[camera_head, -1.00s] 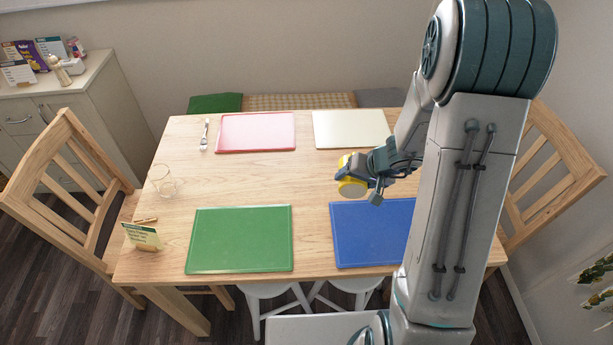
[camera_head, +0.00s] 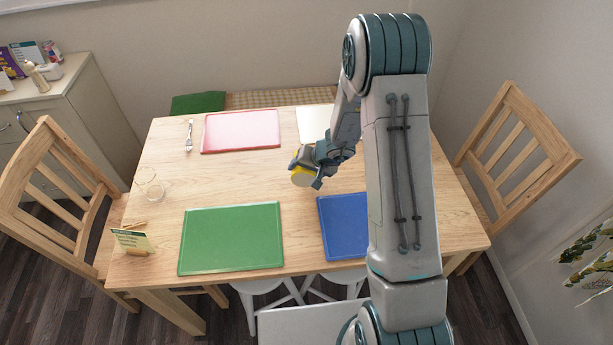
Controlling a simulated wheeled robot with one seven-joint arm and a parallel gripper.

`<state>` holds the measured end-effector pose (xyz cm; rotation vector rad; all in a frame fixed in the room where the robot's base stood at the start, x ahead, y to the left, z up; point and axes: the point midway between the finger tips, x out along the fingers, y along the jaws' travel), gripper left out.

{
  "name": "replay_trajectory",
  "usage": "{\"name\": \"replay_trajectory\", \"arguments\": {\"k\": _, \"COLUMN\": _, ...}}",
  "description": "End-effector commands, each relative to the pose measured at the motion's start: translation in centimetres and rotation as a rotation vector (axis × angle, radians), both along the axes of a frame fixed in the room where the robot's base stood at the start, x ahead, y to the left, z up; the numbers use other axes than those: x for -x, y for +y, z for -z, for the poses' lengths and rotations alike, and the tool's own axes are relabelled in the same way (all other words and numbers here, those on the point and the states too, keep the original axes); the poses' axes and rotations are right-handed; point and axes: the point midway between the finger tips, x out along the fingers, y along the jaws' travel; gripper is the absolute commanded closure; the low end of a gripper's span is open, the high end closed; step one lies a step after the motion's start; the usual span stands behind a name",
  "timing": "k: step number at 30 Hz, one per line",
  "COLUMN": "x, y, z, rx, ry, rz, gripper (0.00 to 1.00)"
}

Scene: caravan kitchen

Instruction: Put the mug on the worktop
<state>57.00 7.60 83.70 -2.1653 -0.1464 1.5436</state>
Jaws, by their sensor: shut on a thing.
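A yellow mug (camera_head: 303,177) with a pale end facing the camera is in my gripper (camera_head: 312,172), over the middle of the wooden table (camera_head: 240,180). My gripper is shut on it; the fingers partly hide the mug. The mug looks held above the table, tilted, between the green mat and the white mat. I cannot tell for sure which surface is the worktop; a pale cabinet top (camera_head: 60,82) shows at the far left.
Green (camera_head: 230,238), blue (camera_head: 342,225), pink (camera_head: 240,131) and white (camera_head: 312,122) mats lie on the table. A glass (camera_head: 154,190), a fork (camera_head: 189,135) and a small card (camera_head: 132,241) are at its left. Wooden chairs (camera_head: 52,200) (camera_head: 515,160) flank it.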

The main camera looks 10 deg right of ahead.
Motion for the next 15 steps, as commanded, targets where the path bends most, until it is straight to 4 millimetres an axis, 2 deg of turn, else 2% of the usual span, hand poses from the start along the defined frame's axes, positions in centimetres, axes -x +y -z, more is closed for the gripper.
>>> {"name": "replay_trajectory", "arguments": {"k": 9, "x": 0.0, "y": 0.1, "z": 3.4, "rx": -0.001, "ry": 0.002, "rz": 0.000, "gripper": 0.68}}
{"name": "replay_trajectory", "arguments": {"k": 15, "x": -0.1, "y": 0.1, "z": 4.1, "rx": 0.000, "ry": -0.001, "rz": 0.000, "gripper": 0.68}}
